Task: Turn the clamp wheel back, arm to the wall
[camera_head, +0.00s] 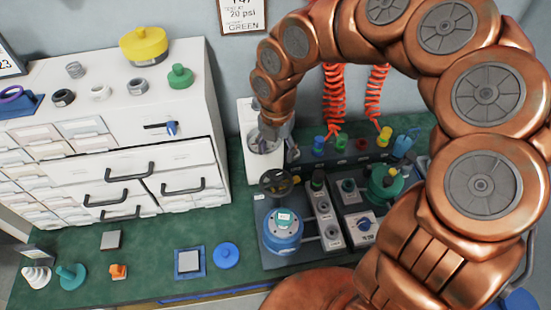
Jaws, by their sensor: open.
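A dark round handwheel (276,182), which looks like the clamp wheel, sits above a blue round housing (283,230) on a grey test plate at the bench. A short arm or bracket at the wheel is too small to read clearly. My gripper (272,132) hangs at the end of my copper arm, behind and above the wheel, apart from it in the picture. It is open and near a white upright stand (248,170) with a pale round part. Its fingertips are small and partly hidden, so I cannot tell whether they touch that part.
A green fixture (385,184) and a valve strip (325,212) stand right of the wheel. Red coiled hoses (333,100) hang behind. A white drawer cabinet (185,110) stands left. A blue disc (226,255) and a blue-framed pad (189,262) lie on the green bench.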

